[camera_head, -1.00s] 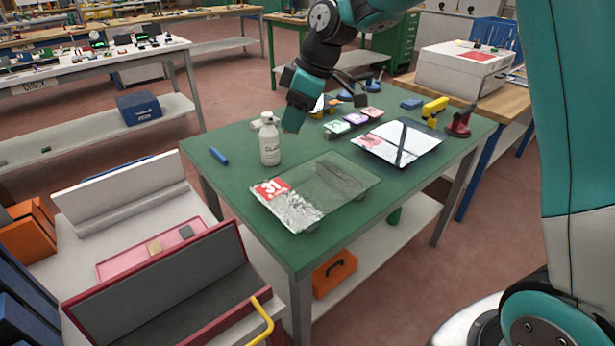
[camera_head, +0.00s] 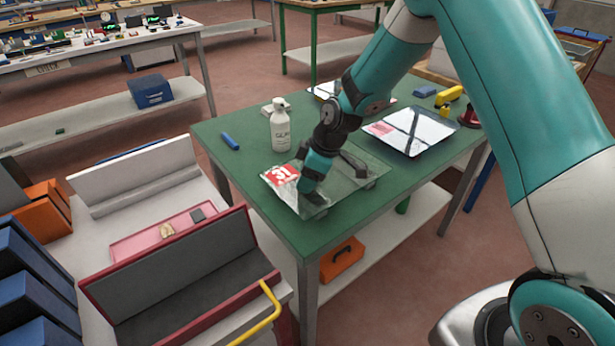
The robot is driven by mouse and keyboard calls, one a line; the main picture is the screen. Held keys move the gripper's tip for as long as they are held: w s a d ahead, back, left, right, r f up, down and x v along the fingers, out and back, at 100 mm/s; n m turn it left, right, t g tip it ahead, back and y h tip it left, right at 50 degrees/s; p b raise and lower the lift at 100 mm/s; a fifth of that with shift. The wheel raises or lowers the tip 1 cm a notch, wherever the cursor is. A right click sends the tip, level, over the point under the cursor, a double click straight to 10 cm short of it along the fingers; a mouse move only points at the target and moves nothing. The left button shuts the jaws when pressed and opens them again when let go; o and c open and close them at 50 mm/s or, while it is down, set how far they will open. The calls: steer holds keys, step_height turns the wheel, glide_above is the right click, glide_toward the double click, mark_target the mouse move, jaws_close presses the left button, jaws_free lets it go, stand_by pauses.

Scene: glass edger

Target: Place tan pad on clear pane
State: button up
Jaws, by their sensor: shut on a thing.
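The clear pane (camera_head: 350,187) lies on the green table, with a red label marked 31 (camera_head: 284,173) at its left corner and a bright reflective patch along its left side. My gripper (camera_head: 312,190) points down at the left part of the pane, just right of the label. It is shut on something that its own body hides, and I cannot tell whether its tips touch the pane. A tan pad (camera_head: 168,230) lies in the pink tray (camera_head: 135,246) at left, beside a dark grey pad (camera_head: 197,215).
A mirror-like pane (camera_head: 418,137) lies to the right. A red-framed box (camera_head: 180,290) stands in front of the tray. The table's front left is clear.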

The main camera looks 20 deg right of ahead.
steer(key=shift+f, duration=0.35)
steer(key=shift+f, duration=0.2)
steer(key=o, duration=0.9)
steer(key=shift+r, duration=0.1)
steer(key=shift+r, duration=0.1)
steer(key=b+v, duration=0.1)
steer(key=v, duration=1)
steer(key=s+a+r+m+g, duration=0.1)
steer(key=s+a+r, duration=0.25)
steer(key=s, duration=0.35)
steer(key=s+a+r+m, duration=0.2)
steer(key=s+a+r, duration=0.1)
steer(key=s+r, duration=0.3)
steer(key=s+m, duration=0.1)
steer(key=s, duration=0.4)
steer(key=s+a, duration=0.1)
steer(key=s, duration=0.4)
steer(key=s+a+r+m+g, duration=0.1)
steer(key=s, duration=0.5)
steer(key=shift+m, duration=0.3)
